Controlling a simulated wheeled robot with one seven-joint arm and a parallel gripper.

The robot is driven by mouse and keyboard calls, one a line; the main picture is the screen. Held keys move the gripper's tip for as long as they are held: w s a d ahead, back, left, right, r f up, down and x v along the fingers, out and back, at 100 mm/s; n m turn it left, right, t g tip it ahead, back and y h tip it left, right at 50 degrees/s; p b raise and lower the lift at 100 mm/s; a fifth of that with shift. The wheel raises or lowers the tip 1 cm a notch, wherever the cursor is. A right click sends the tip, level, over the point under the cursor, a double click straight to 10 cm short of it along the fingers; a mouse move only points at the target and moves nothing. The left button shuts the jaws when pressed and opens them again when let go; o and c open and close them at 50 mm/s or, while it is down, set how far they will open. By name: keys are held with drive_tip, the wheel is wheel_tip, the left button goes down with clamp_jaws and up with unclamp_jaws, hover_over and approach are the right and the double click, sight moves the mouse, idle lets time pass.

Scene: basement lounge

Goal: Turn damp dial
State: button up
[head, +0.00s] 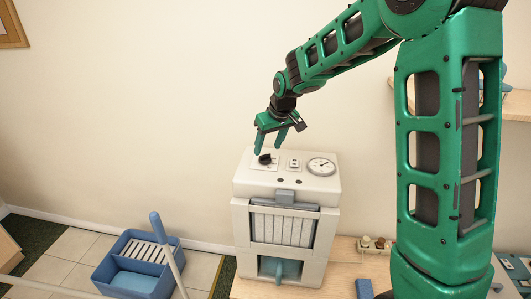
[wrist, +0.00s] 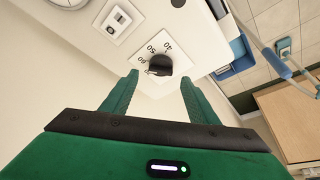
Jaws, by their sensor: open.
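The damp dial (head: 265,159) is a black knob on the top left of a white dehumidifier (head: 240,188). In the wrist view the dial (wrist: 160,65) shows beside printed numbers 40, 50 and 60, with its pointer near the 60. My green gripper (head: 269,151) is just above the dial in the head view. In the wrist view my gripper (wrist: 158,82) is open, with one finger on either side below the dial. The fingers look apart from the knob, and whether either touches it cannot be told.
A switch plate (head: 294,163) and a round gauge (head: 321,166) sit to the right of the dial on the same panel. A blue mop bucket (head: 130,285) stands on the floor at left. The wall is close behind the dehumidifier. A wooden surface (head: 338,265) lies to its right.

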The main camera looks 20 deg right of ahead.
drive_tip(key=v, duration=0.6)
drive_tip(key=shift+r, duration=0.3)
drive_tip(key=s+d+m+g+h, duration=0.1)
drive_tip(key=s+d+m, duration=0.1)
drive_tip(key=s+d, duration=0.55)
drive_tip(key=s+d+m+g+h, duration=0.15)
drive_tip(key=s+d, duration=0.35)
drive_tip(key=s, duration=0.6)
drive_tip(key=s+d+f+m+g, duration=0.1)
drive_tip(key=s+d+m, duration=0.1)
drive_tip(key=s, duration=0.9)
drive_tip(key=s+d+f+m+g+y, duration=0.1)
drive_tip(key=s+m, duration=0.3)
drive_tip(key=s, duration=0.8)
drive_tip(key=shift+s+d+f, duration=0.35)
drive_tip(key=shift+d+f, duration=0.2)
drive_tip(key=shift+f, duration=0.15)
drive_tip(key=shift+y, duration=0.25)
